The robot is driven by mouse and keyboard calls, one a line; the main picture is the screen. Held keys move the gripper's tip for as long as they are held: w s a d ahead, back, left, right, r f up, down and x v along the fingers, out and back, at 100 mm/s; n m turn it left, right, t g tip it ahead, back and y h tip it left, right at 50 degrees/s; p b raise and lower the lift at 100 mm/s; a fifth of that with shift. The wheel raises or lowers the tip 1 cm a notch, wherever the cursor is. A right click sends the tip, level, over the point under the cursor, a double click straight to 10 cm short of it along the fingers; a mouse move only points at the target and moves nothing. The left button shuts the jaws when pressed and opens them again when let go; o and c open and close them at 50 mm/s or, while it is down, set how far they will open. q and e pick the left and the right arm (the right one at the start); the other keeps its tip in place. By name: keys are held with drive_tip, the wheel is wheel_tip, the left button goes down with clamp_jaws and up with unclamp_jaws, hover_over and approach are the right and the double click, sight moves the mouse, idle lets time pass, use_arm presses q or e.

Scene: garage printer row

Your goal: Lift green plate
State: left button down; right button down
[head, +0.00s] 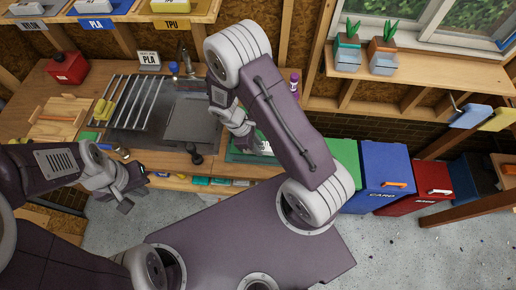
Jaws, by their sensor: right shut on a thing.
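The green plate (238,157) lies at the right end of the wooden workbench, mostly hidden behind my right arm. My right gripper (254,146) reaches down over it and is shut on its edge, as far as the partly covered view shows. The plate looks flat and at bench height; I cannot tell whether it is clear of the surface. My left gripper (131,194) hangs in front of the bench's front edge, away from the plate. It looks open and empty.
A rack of metal rods (133,100) and a dark flat plate (190,118) lie left of the green plate. A small black knob-like object (195,153) stands at the front edge. Green, blue (385,170) and red bins stand at right. Shelves hang above.

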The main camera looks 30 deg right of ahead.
drive_tip(key=s+a+r+b, duration=0.1)
drive_tip(key=s+a+r, duration=0.2)
drive_tip(key=s+r, duration=0.5)
drive_tip(key=s, duration=0.3)
drive_tip(key=shift+s, duration=0.25)
